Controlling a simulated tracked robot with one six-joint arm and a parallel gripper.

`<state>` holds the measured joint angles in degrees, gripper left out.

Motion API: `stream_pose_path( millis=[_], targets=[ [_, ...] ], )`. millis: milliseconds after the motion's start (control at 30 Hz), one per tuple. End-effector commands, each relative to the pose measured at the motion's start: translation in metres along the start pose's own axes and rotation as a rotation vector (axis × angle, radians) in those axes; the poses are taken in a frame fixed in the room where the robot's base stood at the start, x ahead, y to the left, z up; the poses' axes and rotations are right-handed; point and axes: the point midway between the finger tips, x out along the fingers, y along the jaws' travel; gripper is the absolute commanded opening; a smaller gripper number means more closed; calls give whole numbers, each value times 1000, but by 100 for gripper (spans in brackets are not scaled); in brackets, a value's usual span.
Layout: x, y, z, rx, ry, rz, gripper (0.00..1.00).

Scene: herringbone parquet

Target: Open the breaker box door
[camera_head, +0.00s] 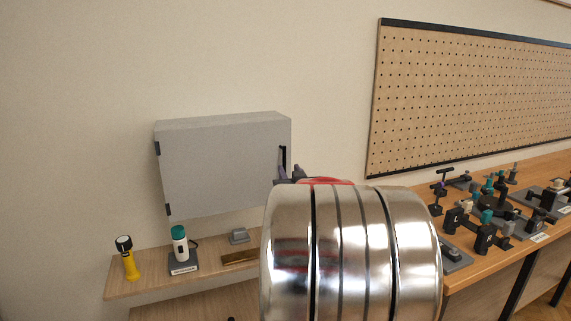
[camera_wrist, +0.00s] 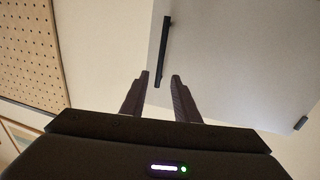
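The grey breaker box (camera_head: 215,135) hangs on the wall at left in the head view, with its door (camera_head: 220,172) flat against it and looking shut. Dark hinges show on the door's left edge. A black vertical handle (camera_head: 283,158) is near its right edge. In the wrist view the handle (camera_wrist: 164,45) is a dark bar whose lower end lies between the fingertips. My gripper (camera_wrist: 160,76) is open, with gaps visible on both sides of the bar. In the head view my gripper (camera_head: 290,175) is at the handle, partly hidden by my arm.
A wooden shelf (camera_head: 150,286) below the box holds a yellow flashlight (camera_head: 128,258) and a white-and-green device (camera_head: 180,243). A workbench (camera_head: 512,250) with several small fixtures stands at right under a pegboard (camera_head: 460,90). Open wall lies left of the box.

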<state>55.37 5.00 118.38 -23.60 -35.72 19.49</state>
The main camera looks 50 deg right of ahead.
Motion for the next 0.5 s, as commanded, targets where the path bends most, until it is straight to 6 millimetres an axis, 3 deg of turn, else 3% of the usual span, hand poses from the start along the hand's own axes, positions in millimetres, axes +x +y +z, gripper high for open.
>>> stream_pose_path(
  millis=[500],
  targets=[
    [63,0,1,1,-1,0,28]
  ],
)
